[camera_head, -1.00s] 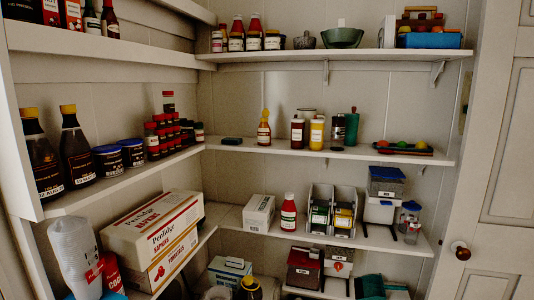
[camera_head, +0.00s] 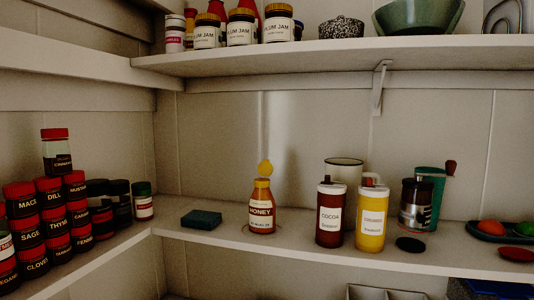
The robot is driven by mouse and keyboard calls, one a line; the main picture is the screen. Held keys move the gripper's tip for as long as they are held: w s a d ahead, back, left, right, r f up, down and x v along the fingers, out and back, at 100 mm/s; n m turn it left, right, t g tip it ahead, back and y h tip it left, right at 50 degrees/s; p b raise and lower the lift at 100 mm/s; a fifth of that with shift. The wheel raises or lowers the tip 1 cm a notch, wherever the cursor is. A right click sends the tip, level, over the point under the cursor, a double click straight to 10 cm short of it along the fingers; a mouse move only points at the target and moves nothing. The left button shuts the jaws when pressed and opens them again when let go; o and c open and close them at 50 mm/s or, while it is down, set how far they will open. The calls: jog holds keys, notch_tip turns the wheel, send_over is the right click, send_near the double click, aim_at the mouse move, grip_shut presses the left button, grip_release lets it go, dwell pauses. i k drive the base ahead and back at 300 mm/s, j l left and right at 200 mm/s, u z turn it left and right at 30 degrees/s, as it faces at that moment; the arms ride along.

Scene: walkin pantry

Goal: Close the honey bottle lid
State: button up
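My gripper is not in view.
A dark teal block (camera_head: 201,219) lies to the left. Stacked spice jars (camera_head: 50,212) fill the left shelf. The upper shelf (camera_head: 300,58) overhangs.

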aim_at(265, 169)
jog(key=i+l+u, duration=0.1)
jog(key=i+u, duration=0.15)
jog(key=i, duration=0.35)
jog(key=i+l+u, duration=0.25)
jog(key=i, duration=0.3)
